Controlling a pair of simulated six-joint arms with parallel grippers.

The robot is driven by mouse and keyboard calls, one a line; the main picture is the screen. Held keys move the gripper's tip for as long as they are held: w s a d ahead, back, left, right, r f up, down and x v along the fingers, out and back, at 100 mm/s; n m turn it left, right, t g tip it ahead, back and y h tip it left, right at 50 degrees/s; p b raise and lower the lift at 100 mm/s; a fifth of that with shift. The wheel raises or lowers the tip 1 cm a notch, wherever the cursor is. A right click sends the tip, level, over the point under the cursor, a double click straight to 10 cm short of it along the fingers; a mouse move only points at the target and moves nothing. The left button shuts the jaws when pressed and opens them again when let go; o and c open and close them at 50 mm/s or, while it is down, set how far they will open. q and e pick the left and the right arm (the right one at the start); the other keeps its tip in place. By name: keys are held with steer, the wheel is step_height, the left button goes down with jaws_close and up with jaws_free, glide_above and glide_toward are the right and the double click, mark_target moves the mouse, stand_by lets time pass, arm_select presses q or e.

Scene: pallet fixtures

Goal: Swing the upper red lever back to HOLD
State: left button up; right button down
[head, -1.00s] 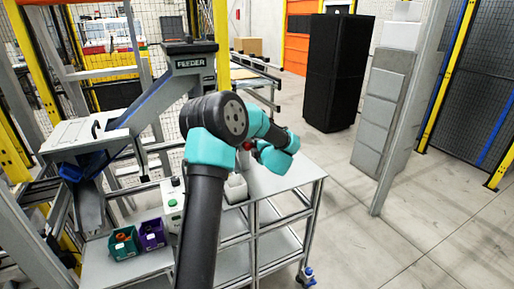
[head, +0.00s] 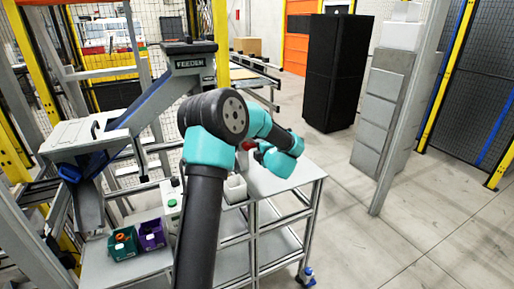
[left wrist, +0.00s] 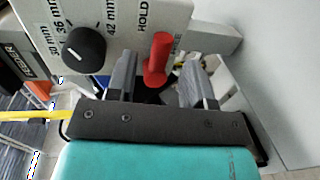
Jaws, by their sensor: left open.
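The red lever (left wrist: 159,58) stands out from a light grey panel (left wrist: 115,12) in the left wrist view. The word HOLD is printed to the left of its upper end, and a partly covered word is to its right. My left gripper (left wrist: 157,86) is open, with one finger on each side of the lever's lower end; I cannot tell whether either finger touches it. In the head view my arm hides this gripper and most of the panel. My right gripper is not in view.
A black dial knob (left wrist: 84,45) with millimetre marks sits left of the lever. In the head view, a teal bin (head: 123,243) and a purple bin (head: 151,234) stand on the grey cart, near a green button (head: 175,181). The feeder (head: 189,62) rises at the back left.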

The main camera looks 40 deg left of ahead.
arm_select(q)
steer(key=v, duration=1.5)
steer(key=d+f+m+t+h, duration=0.2)
steer(key=d+f+m+h, duration=0.4)
steer(key=f+m, duration=0.5)
steer(key=d+f+m+t+h, duration=0.2)
steer(key=d+f+m+h, duration=0.5)
steer(key=f, duration=0.8)
steer(key=s+d+f+m+g+h, duration=0.3)
steer(key=s+d+f+m, duration=0.3)
steer(key=s, duration=0.3)
steer(key=s+d+f+m+g+h, duration=0.3)
steer(key=s+d+f+m+g, duration=0.2)
steer(key=s, duration=0.5)
step_height(320, 180, down, 3)
steer(key=shift+d+r+m+g, duration=0.1)
steer(key=shift+d+m+g, duration=0.35)
steer(key=shift+m, duration=0.25)
steer(key=shift+a, duration=0.1)
